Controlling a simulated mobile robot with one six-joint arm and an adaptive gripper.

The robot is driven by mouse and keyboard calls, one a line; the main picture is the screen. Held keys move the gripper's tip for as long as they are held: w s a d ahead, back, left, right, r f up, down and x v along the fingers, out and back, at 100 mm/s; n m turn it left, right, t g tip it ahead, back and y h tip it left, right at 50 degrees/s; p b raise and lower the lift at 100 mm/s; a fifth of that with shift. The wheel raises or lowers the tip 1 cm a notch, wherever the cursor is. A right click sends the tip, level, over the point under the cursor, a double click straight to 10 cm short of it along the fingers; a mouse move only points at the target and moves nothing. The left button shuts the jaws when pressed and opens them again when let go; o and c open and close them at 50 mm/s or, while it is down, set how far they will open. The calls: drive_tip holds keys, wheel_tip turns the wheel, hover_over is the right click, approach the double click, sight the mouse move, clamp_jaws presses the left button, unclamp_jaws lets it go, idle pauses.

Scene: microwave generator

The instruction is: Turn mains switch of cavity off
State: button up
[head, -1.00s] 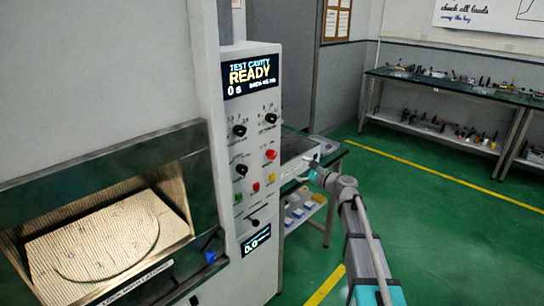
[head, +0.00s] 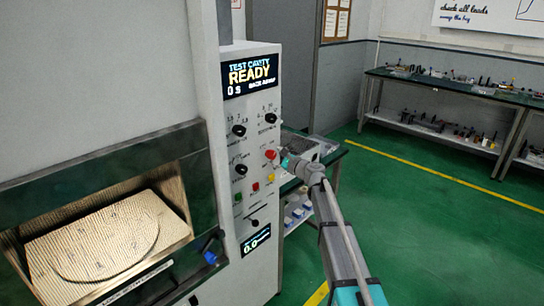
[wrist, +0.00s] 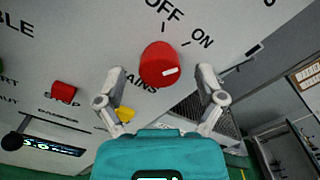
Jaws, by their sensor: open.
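The mains switch is a round red knob (wrist: 160,65) with a white mark on its lower right. OFF and ON are printed above it in the wrist view, and the mark lies nearer the ON side. The same knob (head: 270,154) shows on the cavity's control panel (head: 258,205) in the head view. My gripper (wrist: 157,82) is open and empty. Its fingers are spread to the left and right of the knob, apart from it. In the head view my gripper (head: 284,161) is close to the panel, just right of the knob, and its fingertips are hard to make out.
Below the knob are a red button (wrist: 64,92) and a yellow one (wrist: 125,114). A display (head: 249,75) reads READY. A bench (head: 330,160) stands behind my arm. Green floor is free to the right.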

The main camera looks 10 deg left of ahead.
drive_tip(key=shift+w+a, duration=0.45)
drive_tip(key=shift+a, duration=0.15)
drive_tip(key=c, duration=1.2)
